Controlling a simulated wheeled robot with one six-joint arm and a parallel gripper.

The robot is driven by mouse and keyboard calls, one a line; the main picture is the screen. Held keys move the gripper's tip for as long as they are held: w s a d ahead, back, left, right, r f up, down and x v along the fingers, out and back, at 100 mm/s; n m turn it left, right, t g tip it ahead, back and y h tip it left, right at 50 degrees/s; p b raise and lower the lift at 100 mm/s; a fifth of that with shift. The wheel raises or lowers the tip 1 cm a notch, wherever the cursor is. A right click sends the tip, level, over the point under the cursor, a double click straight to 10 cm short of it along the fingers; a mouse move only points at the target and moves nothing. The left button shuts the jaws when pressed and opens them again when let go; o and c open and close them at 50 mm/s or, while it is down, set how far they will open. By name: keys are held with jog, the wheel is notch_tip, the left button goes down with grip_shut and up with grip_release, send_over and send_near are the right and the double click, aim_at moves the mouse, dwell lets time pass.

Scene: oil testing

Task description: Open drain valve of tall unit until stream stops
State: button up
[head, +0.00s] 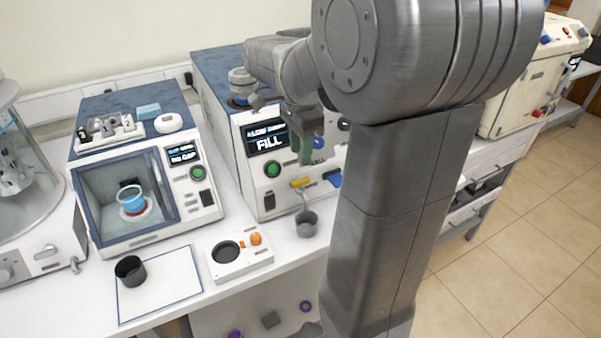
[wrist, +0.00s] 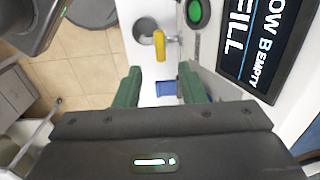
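The tall unit (head: 228,128) stands at the back middle, its display (head: 267,140) reading FILL. Its yellow valve handle (head: 300,183) sits low on the front, above a spout and a grey cup (head: 306,226). In the wrist view the yellow handle (wrist: 160,47) lies just beyond the fingertips, with the cup (wrist: 143,27) beside it. My gripper (wrist: 159,72) has its green fingers apart and empty; it also shows in the head view (head: 306,152), above the handle and in front of the unit. I cannot make out any stream.
A blue handle (head: 333,178) is right of the yellow one; a blue part (wrist: 166,88) shows between my fingers in the wrist view. A chamber unit (head: 140,150) with a cup inside stands left. A dark cup (head: 130,270) and a small control box (head: 238,252) are in front.

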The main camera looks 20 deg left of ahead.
aim_at(301, 180)
notch_tip(301, 180, down, 8)
jog(key=shift+r, duration=0.1)
jog(key=shift+c, duration=0.5)
grip_shut()
